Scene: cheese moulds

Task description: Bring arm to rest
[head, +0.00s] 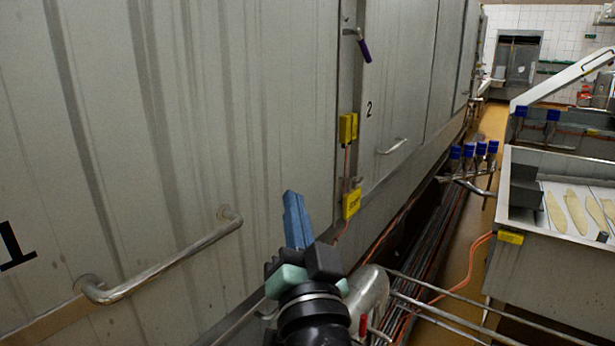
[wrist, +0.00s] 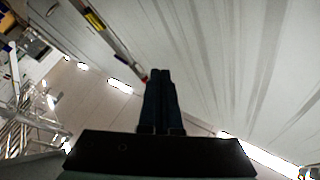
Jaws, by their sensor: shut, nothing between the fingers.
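My gripper (head: 292,198) shows in the head view at the lower middle, with blue fingers pointing up in front of the grey metal wall. In the wrist view my gripper (wrist: 160,74) shows its two dark fingers side by side with no gap between them. It is shut and holds nothing. The dark wrist and the pale green part of my arm are below the fingers in the head view.
A grey panelled wall (head: 240,120) with a long bar handle (head: 165,262) fills the left. Yellow boxes (head: 351,205) are on it. Pipes (head: 440,302) run at the lower right. A metal vat (head: 550,255) stands at right; a yellowish floor aisle (head: 462,235) lies between.

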